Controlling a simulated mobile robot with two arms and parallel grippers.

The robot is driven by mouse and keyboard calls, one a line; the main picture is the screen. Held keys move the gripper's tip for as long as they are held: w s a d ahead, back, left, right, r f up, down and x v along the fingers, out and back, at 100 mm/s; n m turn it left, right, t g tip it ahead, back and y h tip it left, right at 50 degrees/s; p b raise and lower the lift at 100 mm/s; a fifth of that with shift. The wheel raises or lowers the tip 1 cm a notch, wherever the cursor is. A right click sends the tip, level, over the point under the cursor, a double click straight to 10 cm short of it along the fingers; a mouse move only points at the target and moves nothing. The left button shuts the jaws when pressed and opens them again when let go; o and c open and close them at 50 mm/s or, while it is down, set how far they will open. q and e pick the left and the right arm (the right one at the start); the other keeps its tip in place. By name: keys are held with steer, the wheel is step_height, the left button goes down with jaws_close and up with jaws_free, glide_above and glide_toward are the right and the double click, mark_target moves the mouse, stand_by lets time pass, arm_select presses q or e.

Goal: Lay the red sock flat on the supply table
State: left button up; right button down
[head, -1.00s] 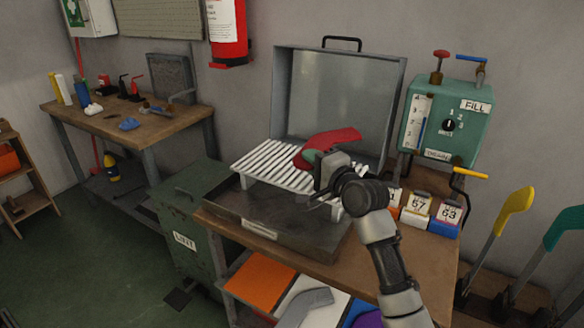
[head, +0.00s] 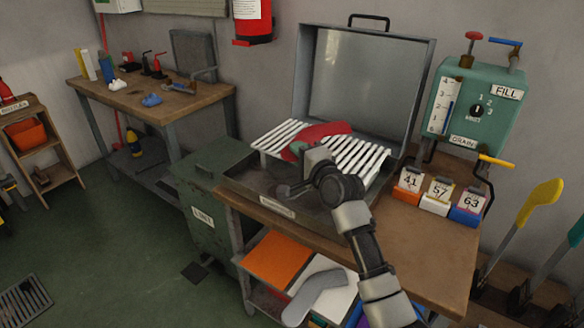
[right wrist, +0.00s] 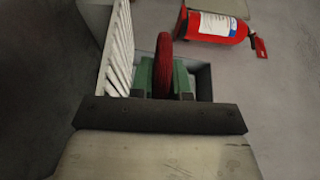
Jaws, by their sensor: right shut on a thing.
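The red sock (head: 325,131) is in my right gripper (head: 300,150), above the white slatted rack of the open grey case. The gripper is shut on the sock, with its green fingers against the cloth. In the right wrist view the red sock (right wrist: 163,65) stands up edge-on between the green fingers (right wrist: 163,78). Much of the sock is hidden by the gripper in the head view. A wooden table (head: 160,98) stands at the back left; I see no label naming it the supply table. My left gripper is not in view.
The grey case (head: 368,75) has its lid raised behind the white rack (head: 365,152). Number blocks (head: 437,197) and a green control box (head: 478,105) stand to the right. A green lint bin (head: 205,185) stands left of the bench. Bottles and small items crowd the back-left table; its front edge is clearer.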

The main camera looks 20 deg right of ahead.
steer(key=shift+w+a+f, duration=0.65)
steer(key=shift+a+f, duration=0.05)
steer(key=shift+a, duration=0.2)
steer(key=shift+w+a+f, duration=0.1)
steer(key=shift+a+f, duration=0.05)
steer(key=shift+f, duration=0.1)
step_height(320, 180, down, 3)
steer(key=shift+f, duration=0.35)
steer(key=c, duration=1.1)
jaws_free()
